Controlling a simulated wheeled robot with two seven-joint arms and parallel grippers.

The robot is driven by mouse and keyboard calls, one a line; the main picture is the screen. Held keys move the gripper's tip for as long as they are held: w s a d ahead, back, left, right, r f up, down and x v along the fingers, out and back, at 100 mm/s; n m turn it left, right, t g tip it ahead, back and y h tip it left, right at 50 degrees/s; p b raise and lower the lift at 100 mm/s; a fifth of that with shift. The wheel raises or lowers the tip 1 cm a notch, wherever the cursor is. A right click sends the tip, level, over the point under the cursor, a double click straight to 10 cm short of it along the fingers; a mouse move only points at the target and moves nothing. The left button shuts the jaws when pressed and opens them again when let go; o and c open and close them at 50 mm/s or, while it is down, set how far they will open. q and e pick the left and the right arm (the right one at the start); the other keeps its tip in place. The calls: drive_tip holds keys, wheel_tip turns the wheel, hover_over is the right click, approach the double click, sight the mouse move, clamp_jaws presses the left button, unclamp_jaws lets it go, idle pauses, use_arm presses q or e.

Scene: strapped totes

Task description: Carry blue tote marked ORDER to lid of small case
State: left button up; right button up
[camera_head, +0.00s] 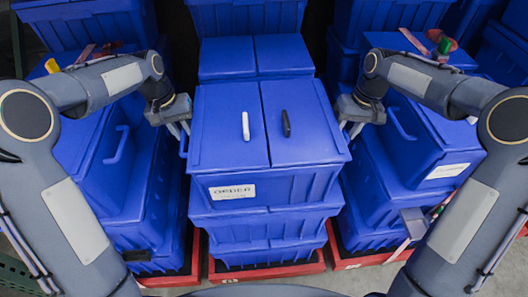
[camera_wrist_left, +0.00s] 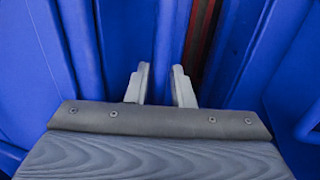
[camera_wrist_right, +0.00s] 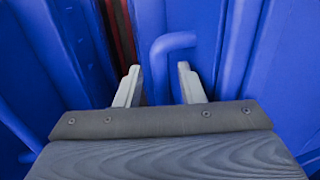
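The blue tote marked ORDER (camera_head: 228,164) sits level on top of the middle stack. A white bar and a black bar lie on its two-part lid. My left gripper (camera_head: 180,129) is at its left side; in the left wrist view its fingers (camera_wrist_left: 160,86) stand apart on either side of a blue bar, with no clear contact. My right gripper (camera_head: 350,128) is at its right side; in the right wrist view its fingers (camera_wrist_right: 160,84) stand apart around a blue handle (camera_wrist_right: 172,42). I cannot tell which other box is the small case.
A lidded blue box (camera_head: 256,52) stands right behind the tote. Handled blue boxes stand on the left (camera_head: 92,150) and right (camera_head: 432,148), the right one with a white label. Red bases (camera_head: 268,270) lie under the stacks. Gaps between stacks are narrow.

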use_arm(q)
drive_tip(key=shift+d+f, duration=0.1)
drive_tip(key=shift+f, duration=0.5)
use_arm(e)
drive_tip(key=shift+a+f, duration=0.1)
drive_tip(key=shift+f, duration=0.45)
use_arm(q)
drive_tip(key=c, duration=0.4)
use_arm(e)
drive_tip(key=c, duration=0.4)
use_arm(q)
clamp_jaws()
use_arm(e)
clamp_jaws()
use_arm(q)
drive_tip(key=shift+w+r, duration=0.1)
drive_tip(key=shift+r, duration=0.1)
use_arm(e)
drive_tip(key=shift+r, duration=0.15)
